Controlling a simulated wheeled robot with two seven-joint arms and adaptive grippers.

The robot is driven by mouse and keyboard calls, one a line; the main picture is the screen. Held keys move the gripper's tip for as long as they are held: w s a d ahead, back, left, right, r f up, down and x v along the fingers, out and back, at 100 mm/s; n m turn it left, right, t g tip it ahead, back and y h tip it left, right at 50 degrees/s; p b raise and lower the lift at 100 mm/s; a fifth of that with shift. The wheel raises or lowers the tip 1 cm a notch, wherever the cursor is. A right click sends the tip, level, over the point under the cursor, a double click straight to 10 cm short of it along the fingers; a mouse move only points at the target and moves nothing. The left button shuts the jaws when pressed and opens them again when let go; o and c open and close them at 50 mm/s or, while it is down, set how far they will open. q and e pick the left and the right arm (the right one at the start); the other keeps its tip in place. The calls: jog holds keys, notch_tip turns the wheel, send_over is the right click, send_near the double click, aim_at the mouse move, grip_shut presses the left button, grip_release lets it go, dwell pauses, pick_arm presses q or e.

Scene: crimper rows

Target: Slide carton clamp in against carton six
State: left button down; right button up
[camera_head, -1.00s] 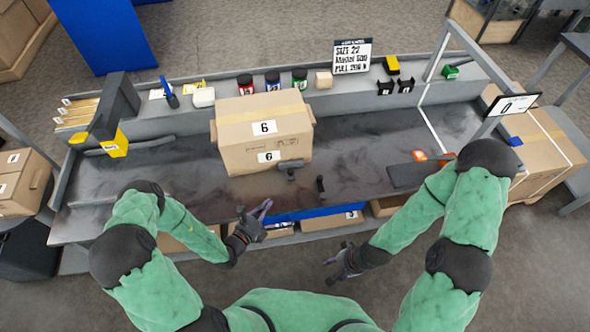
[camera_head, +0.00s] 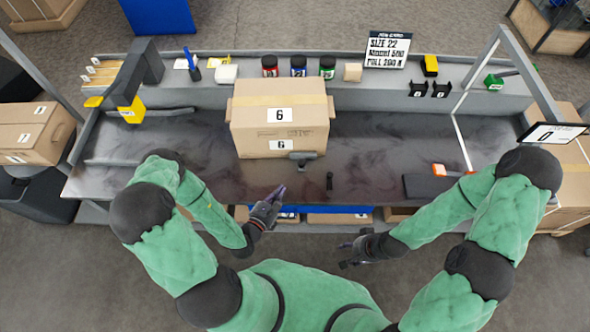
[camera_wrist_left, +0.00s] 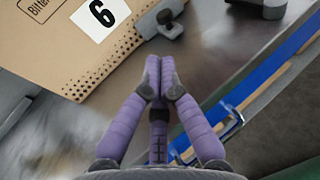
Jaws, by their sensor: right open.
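Carton six (camera_head: 280,142) is a brown box with "6" labels, standing upright on the grey bench. A grey T-shaped piece, which looks like the carton clamp (camera_head: 302,158), lies at the front foot of the carton. In the left wrist view the clamp (camera_wrist_left: 160,19) is close by the carton's printed face (camera_wrist_left: 60,45); I cannot tell whether they touch. My left gripper (camera_head: 277,193) is in front of the clamp, apart from it. Its purple fingertips (camera_wrist_left: 158,68) are together with nothing seen between them. My right gripper (camera_head: 347,254) is open and empty, in front of the bench.
A small black upright piece (camera_head: 329,181) stands right of the clamp. Jars (camera_head: 298,67) and a sign (camera_head: 387,50) line the back shelf. The bench left of the carton is mostly clear.

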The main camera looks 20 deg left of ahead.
pick_arm(q)
jog(key=b, duration=0.3)
send_near(303, 162)
jog(key=w, duration=0.2)
jog(key=w+f, duration=0.1)
jog(key=w, duration=0.2)
jog(key=shift+w+a+f, duration=0.15)
jog(key=shift+w+f, duration=0.05)
jog(key=shift+f, duration=0.05)
pick_arm(e)
notch_tip(303, 162, down, 3)
jog(key=shift+f, duration=0.2)
pick_arm(q)
jog(key=shift+a, duration=0.1)
